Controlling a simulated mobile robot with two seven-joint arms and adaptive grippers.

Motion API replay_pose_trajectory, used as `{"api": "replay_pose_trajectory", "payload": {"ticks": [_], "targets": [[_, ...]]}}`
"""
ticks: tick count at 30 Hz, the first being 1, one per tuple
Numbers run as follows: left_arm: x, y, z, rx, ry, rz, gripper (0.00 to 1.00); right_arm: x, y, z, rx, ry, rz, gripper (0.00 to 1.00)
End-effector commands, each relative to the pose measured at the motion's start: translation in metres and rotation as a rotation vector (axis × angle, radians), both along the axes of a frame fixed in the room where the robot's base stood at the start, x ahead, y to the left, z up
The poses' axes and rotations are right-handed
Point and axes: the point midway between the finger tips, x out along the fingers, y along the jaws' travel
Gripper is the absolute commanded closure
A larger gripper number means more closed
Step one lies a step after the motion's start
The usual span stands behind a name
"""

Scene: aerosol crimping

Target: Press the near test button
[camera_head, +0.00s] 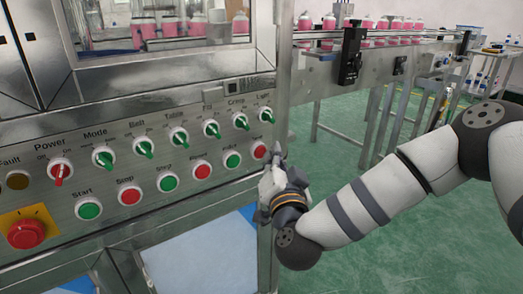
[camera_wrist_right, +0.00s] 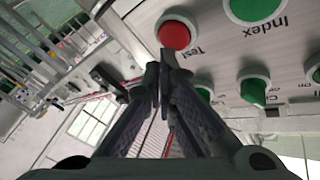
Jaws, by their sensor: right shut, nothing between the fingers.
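The test button (camera_head: 259,150) is the red round button at the right end of the lower row on the sloped metal panel. In the right wrist view the red test button (camera_wrist_right: 175,36), labelled "Test", shows just above the fingertips. My right gripper (camera_head: 276,154) is shut and empty, with its tips just right of the button in the head view. In the wrist view the closed fingers (camera_wrist_right: 160,72) point at the button's lower edge. I cannot tell whether they touch it. My left gripper is not in view.
A green Index button (camera_head: 232,160) sits beside the test button. Several green switches (camera_head: 241,122) line the row above. A red emergency stop (camera_head: 27,233) is at the lower left. A metal post (camera_head: 283,70) and a conveyor (camera_head: 385,45) with pink cans stand on the right.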

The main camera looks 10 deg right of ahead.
Motion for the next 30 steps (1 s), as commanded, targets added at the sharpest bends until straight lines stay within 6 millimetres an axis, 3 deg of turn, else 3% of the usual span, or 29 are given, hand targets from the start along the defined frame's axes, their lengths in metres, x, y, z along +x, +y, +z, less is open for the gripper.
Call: {"api": "replay_pose_trajectory", "payload": {"ticks": [7, 21, 30], "targets": [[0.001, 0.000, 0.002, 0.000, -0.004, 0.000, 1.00, -0.004, -0.001, 0.000, -0.001, 0.002, 0.000, 1.00], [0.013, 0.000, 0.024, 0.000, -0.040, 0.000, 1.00, -0.045, -0.016, 0.001, 0.000, 0.001, 0.001, 1.00], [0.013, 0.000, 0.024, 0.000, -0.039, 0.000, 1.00, -0.047, -0.017, -0.002, 0.000, 0.001, 0.000, 1.00]]}}
